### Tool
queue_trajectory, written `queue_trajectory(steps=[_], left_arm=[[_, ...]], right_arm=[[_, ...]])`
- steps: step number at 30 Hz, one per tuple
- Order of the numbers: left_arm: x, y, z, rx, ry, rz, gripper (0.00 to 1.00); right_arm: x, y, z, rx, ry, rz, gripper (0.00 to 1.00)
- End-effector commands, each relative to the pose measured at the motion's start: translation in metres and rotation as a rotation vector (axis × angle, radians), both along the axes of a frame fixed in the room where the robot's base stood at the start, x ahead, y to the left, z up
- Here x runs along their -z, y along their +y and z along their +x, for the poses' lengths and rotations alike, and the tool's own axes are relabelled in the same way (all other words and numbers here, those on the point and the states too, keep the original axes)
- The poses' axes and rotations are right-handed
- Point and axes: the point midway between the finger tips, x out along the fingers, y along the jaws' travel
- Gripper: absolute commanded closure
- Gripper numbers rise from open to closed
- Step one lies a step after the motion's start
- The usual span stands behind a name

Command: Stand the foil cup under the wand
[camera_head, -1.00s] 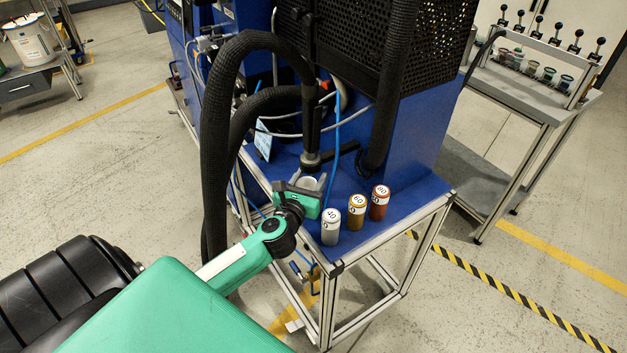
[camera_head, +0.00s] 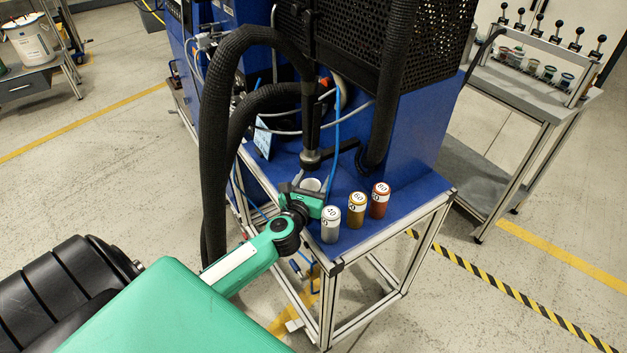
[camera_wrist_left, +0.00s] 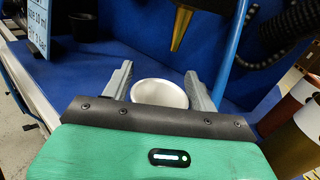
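The foil cup (camera_head: 311,184) is a small, pale, round cup at the blue bench, close to the wand (camera_head: 311,155). In the left wrist view the cup (camera_wrist_left: 160,94) is between the two grey fingers of my left gripper (camera_wrist_left: 160,85). The fingers lie close against its sides; I cannot tell whether they press on it. The wand's brass tip (camera_wrist_left: 178,42) shows above and beyond the cup, a little right. In the head view my left gripper (camera_head: 303,193) is low over the bench's front edge. The cup's base is hidden. My right gripper is not in view.
Three labelled cans stand just right of my left gripper: grey 40 (camera_head: 331,226), yellow 60 (camera_head: 356,211) and red-brown 80 (camera_head: 379,201). A blue hose (camera_head: 333,150) and thick black hoses (camera_head: 216,150) hang near the wand. A blue sign (camera_wrist_left: 38,22) stands left.

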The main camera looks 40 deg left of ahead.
Motion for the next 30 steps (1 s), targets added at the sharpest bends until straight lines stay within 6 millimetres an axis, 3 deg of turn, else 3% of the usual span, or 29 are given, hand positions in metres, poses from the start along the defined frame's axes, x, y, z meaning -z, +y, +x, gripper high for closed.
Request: queue_trajectory(steps=[14,25,30], left_arm=[[-0.003,-0.002,-0.006,0.0,0.0,0.0,0.31],[-0.001,-0.016,-0.067,0.0,0.002,-0.003,0.31],[-0.001,-0.022,-0.094,-0.001,0.002,-0.001,0.31]], right_arm=[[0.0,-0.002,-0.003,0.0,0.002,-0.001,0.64],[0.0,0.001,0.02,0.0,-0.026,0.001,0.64],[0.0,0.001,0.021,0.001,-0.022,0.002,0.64]])
